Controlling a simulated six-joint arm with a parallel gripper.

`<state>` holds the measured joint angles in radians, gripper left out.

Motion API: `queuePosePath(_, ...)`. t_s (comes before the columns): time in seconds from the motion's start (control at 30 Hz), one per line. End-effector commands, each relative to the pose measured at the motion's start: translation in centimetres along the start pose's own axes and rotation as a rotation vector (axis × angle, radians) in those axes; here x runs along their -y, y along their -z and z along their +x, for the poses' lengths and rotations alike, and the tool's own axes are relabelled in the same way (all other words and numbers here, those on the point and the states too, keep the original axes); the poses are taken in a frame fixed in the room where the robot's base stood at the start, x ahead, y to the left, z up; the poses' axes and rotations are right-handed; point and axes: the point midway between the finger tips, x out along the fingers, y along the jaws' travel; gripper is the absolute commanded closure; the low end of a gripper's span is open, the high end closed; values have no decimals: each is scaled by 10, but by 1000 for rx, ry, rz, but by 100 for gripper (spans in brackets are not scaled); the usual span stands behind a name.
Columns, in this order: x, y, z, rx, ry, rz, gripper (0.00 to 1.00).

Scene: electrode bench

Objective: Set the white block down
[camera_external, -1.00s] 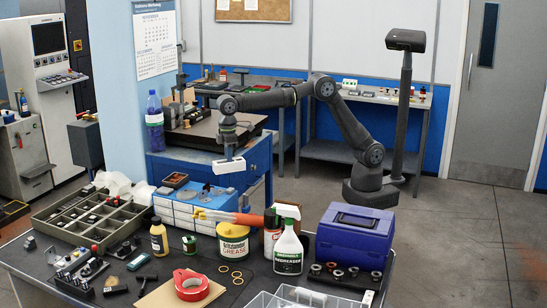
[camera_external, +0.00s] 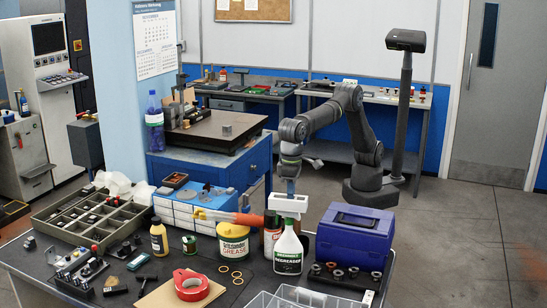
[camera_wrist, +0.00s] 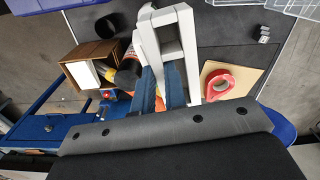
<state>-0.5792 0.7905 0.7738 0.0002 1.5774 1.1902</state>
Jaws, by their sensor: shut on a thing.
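The white block (camera_external: 288,204) is a white hollow frame with long slots. My gripper (camera_external: 290,188) points down and is shut on it, holding it up in the air. In the external view the block appears just above the white degreaser bottle (camera_external: 288,248) and covers part of what is behind; I cannot tell how far apart they are. In the wrist view my gripper's blue fingers (camera_wrist: 161,85) grip the white block (camera_wrist: 188,52), with the bench top beyond it.
The front bench (camera_external: 215,268) is crowded. A grease tin (camera_external: 233,241), a blue toolbox (camera_external: 355,235), red tape (camera_external: 190,285) and a clear plastic tray (camera_external: 300,298) stand around. A compartment tray (camera_external: 60,222) lies at left. Dark bench top shows near the tape in the wrist view (camera_wrist: 225,25).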

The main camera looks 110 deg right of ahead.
Motion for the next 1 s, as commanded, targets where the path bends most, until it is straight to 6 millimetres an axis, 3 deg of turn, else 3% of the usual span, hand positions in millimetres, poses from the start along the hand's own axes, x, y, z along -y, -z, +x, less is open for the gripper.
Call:
queuePosePath(0.03, 9, -21, -1, -1, 1, 23, 100)
queuePosePath(0.2, 27, -72, -1, -1, 2, 113, 100)
queuePosePath(0.5, 41, -127, 2, 0, 0, 211, 100)
queuePosePath(0.77, 39, -124, 65, 0, -5, 210, 100)
queuePosePath(1.0, 39, -123, 143, 0, -5, 209, 100)
